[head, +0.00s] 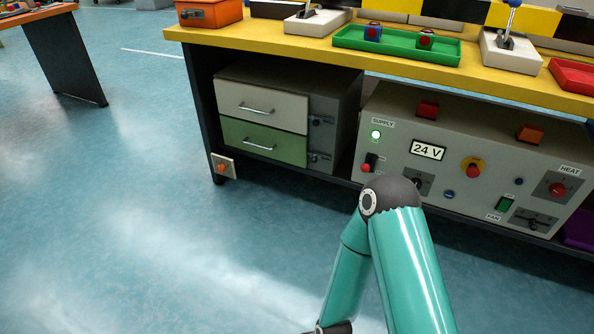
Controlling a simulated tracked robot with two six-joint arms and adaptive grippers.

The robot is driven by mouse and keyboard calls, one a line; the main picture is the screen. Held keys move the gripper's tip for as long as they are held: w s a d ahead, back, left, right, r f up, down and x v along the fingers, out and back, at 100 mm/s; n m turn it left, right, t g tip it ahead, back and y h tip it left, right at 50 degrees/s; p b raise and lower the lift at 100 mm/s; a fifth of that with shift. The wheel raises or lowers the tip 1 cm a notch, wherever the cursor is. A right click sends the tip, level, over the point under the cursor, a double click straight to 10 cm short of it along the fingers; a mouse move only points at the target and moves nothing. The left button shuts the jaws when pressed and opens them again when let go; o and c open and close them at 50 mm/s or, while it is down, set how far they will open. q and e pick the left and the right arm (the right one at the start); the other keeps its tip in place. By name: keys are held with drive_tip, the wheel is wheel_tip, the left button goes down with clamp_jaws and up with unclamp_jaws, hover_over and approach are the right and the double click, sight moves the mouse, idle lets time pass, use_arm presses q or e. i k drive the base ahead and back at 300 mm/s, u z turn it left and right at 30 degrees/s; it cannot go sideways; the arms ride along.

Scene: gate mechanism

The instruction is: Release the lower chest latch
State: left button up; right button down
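The chest (339,128) is a grey cabinet on the shelf under the yellow bench. It has a pale upper drawer (258,108) and a green lower drawer (245,141), each with a bar handle; both look closed. The upper latch (320,121) is a small dark fitting on the grey panel right of the drawers. The lower latch (318,157) is a similar dark fitting beside the green drawer; its exact position is too small to tell. A teal arm of mine stands in front of the bench, bending down out of the picture. Neither gripper shows.
A control panel (400,150) with a lit green lamp, a 24 V display and several knobs stands right of the chest. A small plate with an orange switch (222,167) is at the bench's left leg. The floor in front and left is clear.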

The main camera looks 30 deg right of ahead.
sight(314, 160)
drive_tip(key=z, duration=0.15)
drive_tip(key=i, duration=0.95)
drive_tip(key=u, duration=0.1)
